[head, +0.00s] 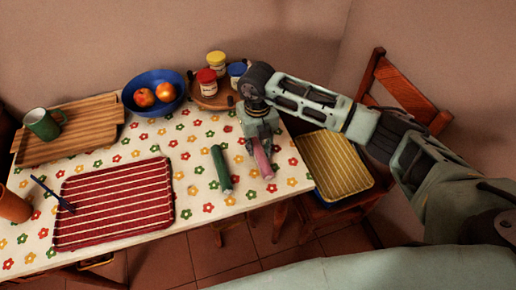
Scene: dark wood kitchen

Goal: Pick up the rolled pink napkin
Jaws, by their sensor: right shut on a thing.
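The rolled pink napkin (263,162) lies on the flowered tablecloth near the table's right end. My right gripper (261,148) is over it, pointing down, and is shut on its upper part. The lower part of the napkin sticks out toward the table's front edge. I cannot tell whether the napkin touches the cloth. My left gripper is not in the head view.
A green roll (221,169) lies just left of the napkin. A red striped mat (115,203) is further left. Behind stand a blue bowl (155,108) of fruit and a round tray (213,104) with jars. A chair (401,89) with a yellow striped mat (334,164) is at right.

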